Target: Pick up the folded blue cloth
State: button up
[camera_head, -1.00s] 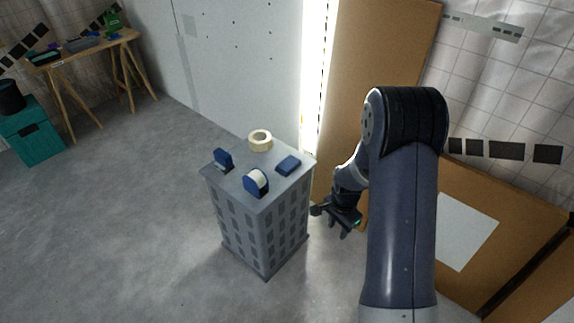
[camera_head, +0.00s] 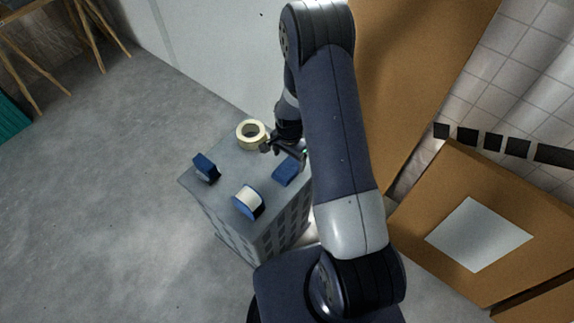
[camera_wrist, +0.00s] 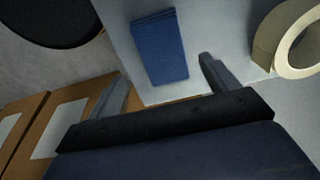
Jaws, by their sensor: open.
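The folded blue cloth (camera_head: 286,172) lies flat on top of the grey crate-like stand (camera_head: 226,168), near its right edge. In the wrist view the cloth (camera_wrist: 160,47) lies ahead of my gripper, roughly between the lines of its two fingers. My gripper (camera_head: 288,150) is just above the stand top, beside the cloth. In the wrist view my gripper (camera_wrist: 160,80) is open with its fingers apart and nothing between them. The cloth is not held. My arm covers part of the area right of the cloth in the head view.
A cream tape roll (camera_head: 252,134) stands near the gripper at the back of the stand top; it also shows in the wrist view (camera_wrist: 285,40). A blue-and-white roll (camera_head: 249,201) and a small dark blue object (camera_head: 206,168) are also on top. Brown panels (camera_head: 480,225) stand at the right.

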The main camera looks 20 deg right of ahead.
aim_at(288, 168)
jog(key=shift+o, duration=0.4)
jog(key=shift+f, duration=0.25)
jog(key=shift+s+f, duration=0.1)
jog(key=shift+f, duration=0.25)
jog(key=shift+w+a+f+p, duration=0.1)
jog(key=shift+f+p, duration=0.2)
jog(key=shift+f, duration=0.85)
jog(key=shift+w+a+f+p, duration=0.1)
jog(key=shift+f+p, duration=0.2)
jog(key=shift+f, duration=0.85)
jog(key=shift+c, duration=0.4)
jog(key=c, duration=1)
jog(key=shift+r+b, duration=0.6)
jog(key=shift+r, duration=4.4)
